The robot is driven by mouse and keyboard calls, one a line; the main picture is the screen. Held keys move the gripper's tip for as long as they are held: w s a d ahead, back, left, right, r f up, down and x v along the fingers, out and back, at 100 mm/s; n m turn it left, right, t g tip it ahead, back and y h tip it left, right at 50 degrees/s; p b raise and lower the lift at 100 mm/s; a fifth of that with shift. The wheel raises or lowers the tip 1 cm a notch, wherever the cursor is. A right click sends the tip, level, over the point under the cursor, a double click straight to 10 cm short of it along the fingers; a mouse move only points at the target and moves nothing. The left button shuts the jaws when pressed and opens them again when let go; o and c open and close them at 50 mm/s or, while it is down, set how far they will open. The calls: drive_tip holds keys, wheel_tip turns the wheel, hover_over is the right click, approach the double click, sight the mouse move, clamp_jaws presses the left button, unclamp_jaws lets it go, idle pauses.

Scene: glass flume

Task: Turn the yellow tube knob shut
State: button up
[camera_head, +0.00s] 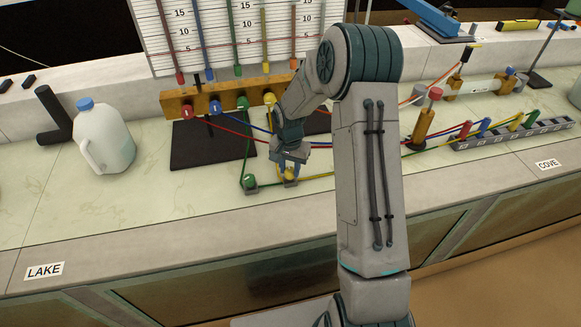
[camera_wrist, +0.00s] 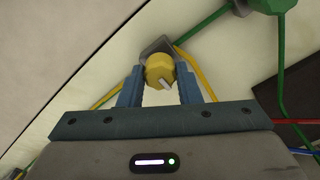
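The yellow tube knob (camera_wrist: 159,69) sits on a small grey mount on the bench, with the yellow tube (camera_wrist: 196,72) running past it. A pale pointer mark on the knob slants down to the right in the wrist view. My gripper (camera_wrist: 160,84) is open, with one blue finger on each side of the knob. Gaps seem to show between fingers and knob, so I cannot tell whether they touch. In the head view the knob (camera_head: 290,174) is just below my gripper (camera_head: 291,164), partly covered by it.
A green knob (camera_head: 249,182) on its green tube stands close to the left; it also shows in the wrist view (camera_wrist: 270,4). A white jug (camera_head: 104,138) stands further left. Red and blue tubes cross behind my gripper. A grey block (camera_head: 512,133) with coloured plugs is at the right.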

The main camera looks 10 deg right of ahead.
drive_tip(key=shift+n, duration=0.4)
drive_tip(key=n+b, duration=0.1)
drive_tip(key=n, duration=0.3)
drive_tip(key=shift+n+b, duration=0.35)
drive_tip(key=shift+n, duration=0.05)
drive_tip(key=n, duration=1.2)
drive_tip(key=shift+r+n, duration=0.1)
drive_tip(key=shift+n, duration=0.3)
drive_tip(key=n+p, duration=0.2)
drive_tip(key=n, duration=0.3)
drive_tip(key=shift+n, duration=0.3)
drive_tip(key=o, duration=1)
drive_tip(key=shift+c, duration=0.2)
